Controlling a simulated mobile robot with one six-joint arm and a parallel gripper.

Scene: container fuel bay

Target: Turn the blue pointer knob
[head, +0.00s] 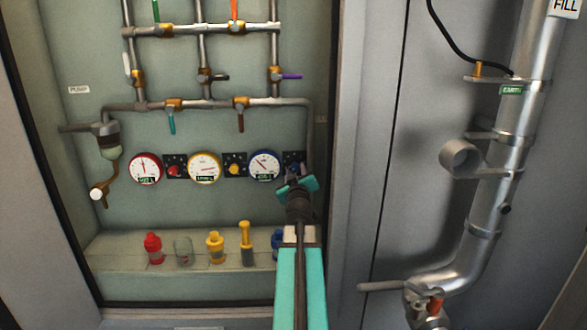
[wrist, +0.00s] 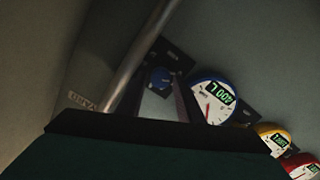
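The blue pointer knob (wrist: 158,78) sits on a black plate beside the blue-rimmed gauge (wrist: 212,101), which appears turned over in the wrist view. In the head view, the plate (head: 293,157) is right of the blue gauge (head: 264,166), and my gripper mostly covers the knob. My gripper (head: 298,184) points at the plate from the front. In the wrist view its two dark fingers look spread, with a pale gap between them and the knob just beyond their tips. I cannot tell whether they touch it.
A red knob (head: 174,171) and a yellow knob (head: 235,169) sit beside their gauges to the left. A vertical pipe (wrist: 140,62) runs close beside the blue knob. Valved pipes cross above; several coloured fittings stand on the ledge (head: 120,249) below.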

